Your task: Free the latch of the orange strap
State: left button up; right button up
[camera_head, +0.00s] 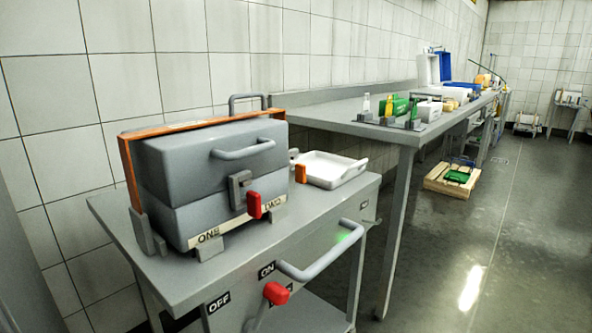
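An orange strap (195,126) runs over the top of a grey lidded box (217,167), from its left end along the back. Its left end goes down to a grey bracket (148,233) at the box's lower left. A grey latch (240,189) with a red tip (254,205) sits at the front of the box, near a label that reads in part ONE. A small orange piece (300,173) stands at the box's right; whether it belongs to the strap I cannot tell. The lid looks shut. Neither gripper is in view.
The box stands on a grey cart (150,262) with a handle (322,256) and a red-knobbed lever (276,293) by ON and OFF labels. A white tray (328,168) lies behind right. A long table (345,112) runs along the wall; the floor at right is largely clear.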

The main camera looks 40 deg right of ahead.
aim_at(300, 171)
jog(key=z, duration=1.1)
jog(key=k+l, duration=0.05)
